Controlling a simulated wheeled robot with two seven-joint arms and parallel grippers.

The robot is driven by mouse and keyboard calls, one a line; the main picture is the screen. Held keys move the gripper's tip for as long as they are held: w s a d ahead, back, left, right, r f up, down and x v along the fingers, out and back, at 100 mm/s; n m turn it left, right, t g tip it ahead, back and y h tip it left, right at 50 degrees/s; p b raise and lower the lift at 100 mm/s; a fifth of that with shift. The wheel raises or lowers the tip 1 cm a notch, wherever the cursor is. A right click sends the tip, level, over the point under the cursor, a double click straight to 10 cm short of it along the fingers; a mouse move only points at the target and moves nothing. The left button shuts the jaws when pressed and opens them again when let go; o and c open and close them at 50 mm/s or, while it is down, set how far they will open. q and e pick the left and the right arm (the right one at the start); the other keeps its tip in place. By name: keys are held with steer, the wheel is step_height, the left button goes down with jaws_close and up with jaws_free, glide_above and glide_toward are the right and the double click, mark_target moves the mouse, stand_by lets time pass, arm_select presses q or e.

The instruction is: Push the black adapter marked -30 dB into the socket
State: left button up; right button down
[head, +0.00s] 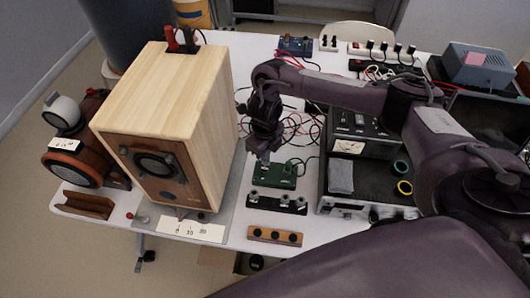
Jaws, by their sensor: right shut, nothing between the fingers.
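My right gripper (264,157) points down just right of the wooden speaker box, above the back edge of a small green box (277,175). Its fingers are shut with nothing held. A wooden strip (275,237) at the table's front edge holds dark round pieces. Behind it a black rack (277,204) carries several small metallic-topped pieces. I cannot read a -30 dB marking on any of them, so I cannot tell which is the adapter. The socket is not clearly made out. My left gripper is not in view.
The tall wooden speaker box (165,95) stands left of the gripper, with a white number card (190,228) before it. A metering instrument (358,135) stands to the right, partly under my arm. Red and black cables (300,125) lie between. The white table's (235,235) front edge is close.

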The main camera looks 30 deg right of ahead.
steer(key=shift+s, duration=0.1)
step_height(320, 180, up, 8)
steer(key=p, duration=0.6)
stand_by(0.7)
